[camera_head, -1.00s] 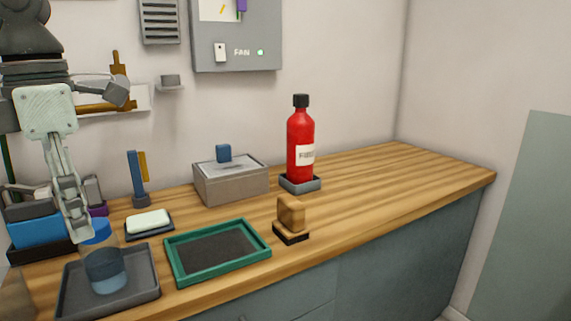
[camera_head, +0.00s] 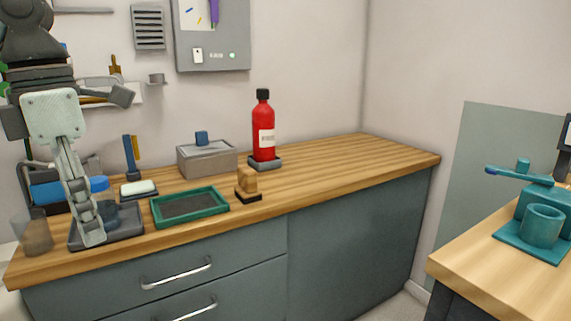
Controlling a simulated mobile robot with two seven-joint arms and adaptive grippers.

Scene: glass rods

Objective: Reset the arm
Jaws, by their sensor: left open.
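My left gripper (camera_head: 92,236) hangs down at the left of the head view, its fingers pointing at the counter. It is open, and nothing shows between its fingers. It overlaps a dark grey tray (camera_head: 128,226) in the picture. My left arm rises to the upper left corner. My right gripper is not in view.
The wooden counter (camera_head: 330,160) holds a green-rimmed tray (camera_head: 222,206), a wooden block (camera_head: 247,182), a grey box (camera_head: 208,160) and a red bottle (camera_head: 263,135). Its right end is clear. A second bench (camera_head: 480,262) at right carries a teal device (camera_head: 541,228).

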